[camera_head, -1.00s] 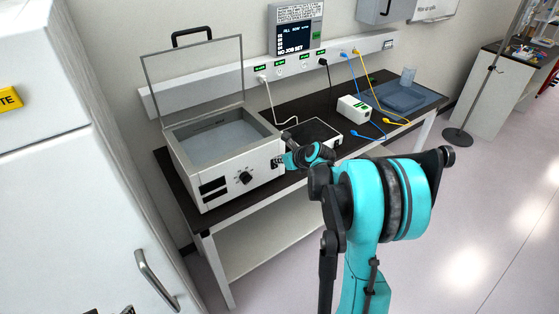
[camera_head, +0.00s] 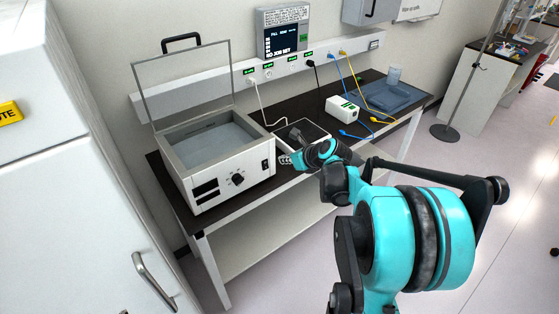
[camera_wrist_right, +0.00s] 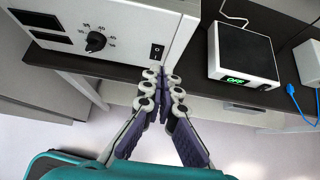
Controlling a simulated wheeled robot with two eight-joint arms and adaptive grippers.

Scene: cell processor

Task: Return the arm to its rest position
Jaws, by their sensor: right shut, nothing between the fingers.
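My right arm, teal and black, reaches from the lower right of the head view toward the bench. Its gripper (camera_head: 287,159) is at the bench's front edge, just right of the white box's front corner, partly hidden by its own wrist. In the right wrist view the fingers of this gripper (camera_wrist_right: 164,88) are shut together with nothing between them. They point at the gap between the white box (camera_wrist_right: 120,30) and a small black-topped device (camera_wrist_right: 243,50) whose display reads OFF. My left gripper is not in view.
The white box (camera_head: 225,185) has a knob, a switch and a raised clear lid (camera_head: 190,85). A small white unit (camera_head: 342,108), blue and yellow cables and a blue-grey tray (camera_head: 385,97) lie farther right on the dark bench. The floor in front is clear.

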